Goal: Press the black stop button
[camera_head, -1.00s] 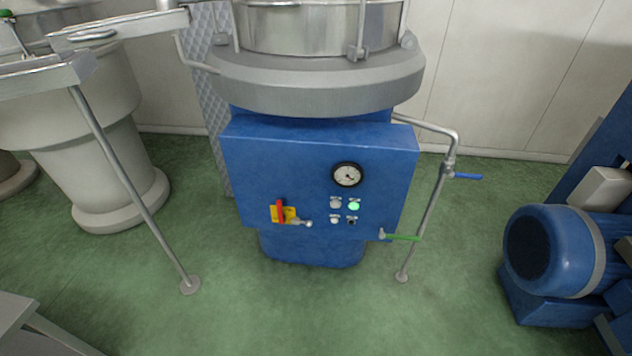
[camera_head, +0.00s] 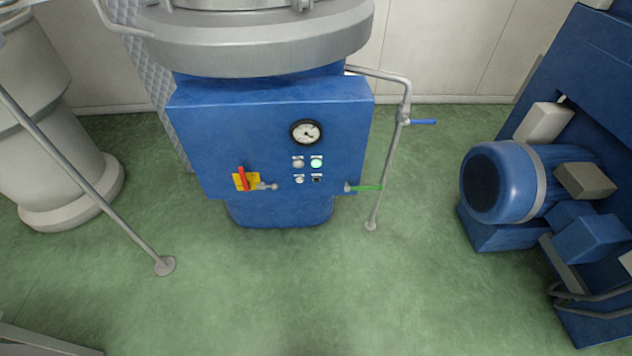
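The black stop button (camera_head: 317,180) is a small dark button at the lower right of a group of buttons on the front of a blue machine cabinet (camera_head: 215,120). A green lit button (camera_head: 316,163) is directly above it. A pale button (camera_head: 298,163) is at the upper left of the group, and another pale button (camera_head: 299,180) is left of the black one. Neither of my grippers is in view.
A red handle on a yellow plate (camera_head: 246,180) and a small lever are left of the buttons; a round gauge (camera_head: 306,132) is above. A green-handled valve (camera_head: 366,188) juts out at right. A blue motor (camera_head: 503,182) stands further right. Green floor (camera_head: 300,290) in front is clear.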

